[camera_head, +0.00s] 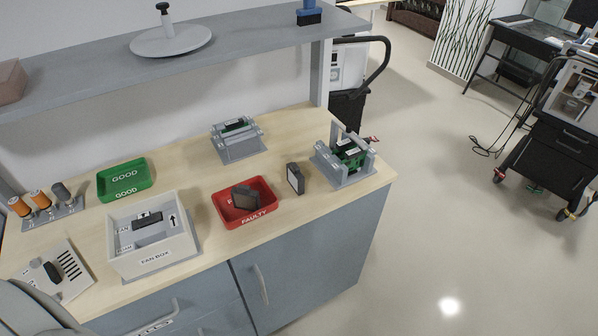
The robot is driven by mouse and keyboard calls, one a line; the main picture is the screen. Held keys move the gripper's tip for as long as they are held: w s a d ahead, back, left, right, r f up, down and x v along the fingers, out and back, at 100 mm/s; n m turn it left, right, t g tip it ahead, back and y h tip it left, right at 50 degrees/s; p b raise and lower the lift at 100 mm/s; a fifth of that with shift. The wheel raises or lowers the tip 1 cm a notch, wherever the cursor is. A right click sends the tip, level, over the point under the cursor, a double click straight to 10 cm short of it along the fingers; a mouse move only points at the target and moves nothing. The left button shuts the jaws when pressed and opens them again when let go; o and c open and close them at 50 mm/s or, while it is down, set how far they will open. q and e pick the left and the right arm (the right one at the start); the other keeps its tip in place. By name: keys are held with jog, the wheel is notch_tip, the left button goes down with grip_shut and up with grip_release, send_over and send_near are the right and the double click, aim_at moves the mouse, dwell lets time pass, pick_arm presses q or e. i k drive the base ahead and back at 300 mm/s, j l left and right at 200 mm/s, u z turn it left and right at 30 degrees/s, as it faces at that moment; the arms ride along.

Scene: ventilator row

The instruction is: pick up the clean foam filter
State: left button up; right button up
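A small dark block with a pale grey face (295,178) stands upright on the wooden counter, right of the red tray; it looks like the clean foam filter, though its texture is too small to tell. A similar dark block with a brownish face (244,198) lies tilted in the red tray marked FAULTY (262,217). Neither gripper is in view. A grey rounded part, probably my arm, shows at the bottom left corner.
A white fan box (155,261), an empty green GOOD tray (125,193) and two grey fixtures (240,152) (345,181) with green parts stand on the counter. A shelf (240,49) overhangs its back.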

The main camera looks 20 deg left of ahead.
aim_at(297, 178)
jog(key=k+j+u, duration=0.15)
jog(key=u, duration=1.5)
jog(key=k+l+u, duration=0.1)
jog(key=l+u, duration=0.35)
jog(key=l, duration=0.55)
